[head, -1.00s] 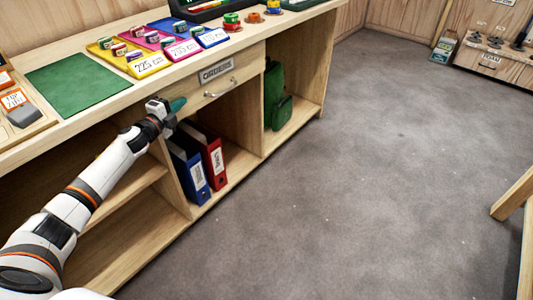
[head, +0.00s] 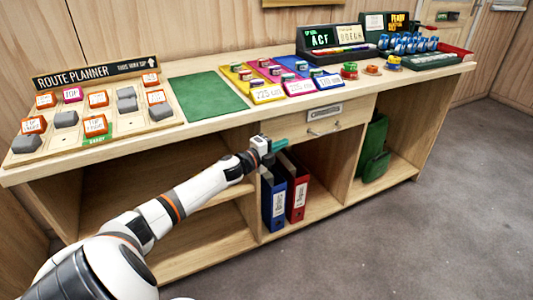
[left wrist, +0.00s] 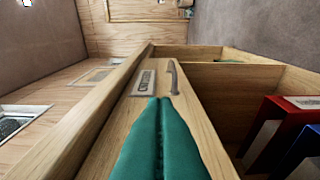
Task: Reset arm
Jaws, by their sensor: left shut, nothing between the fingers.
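My left gripper (head: 277,146) reaches in from the left in the head view. Its teal fingers are closed together with nothing between them. It is in front of the desk, just below the worktop edge and left of the drawer (head: 322,125). In the left wrist view the shut teal fingers (left wrist: 160,145) point toward the drawer's label and handle (left wrist: 174,77), apart from the handle as far as I can see. My right gripper is in neither view.
The desk worktop (head: 190,68) carries a route planner board (head: 100,105), a green mat (head: 207,96) and several coloured trays. Blue (head: 273,200) and red (head: 298,190) binders stand on the shelf below my gripper. A green bag (head: 374,150) is farther right. The floor (head: 400,240) at right is clear.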

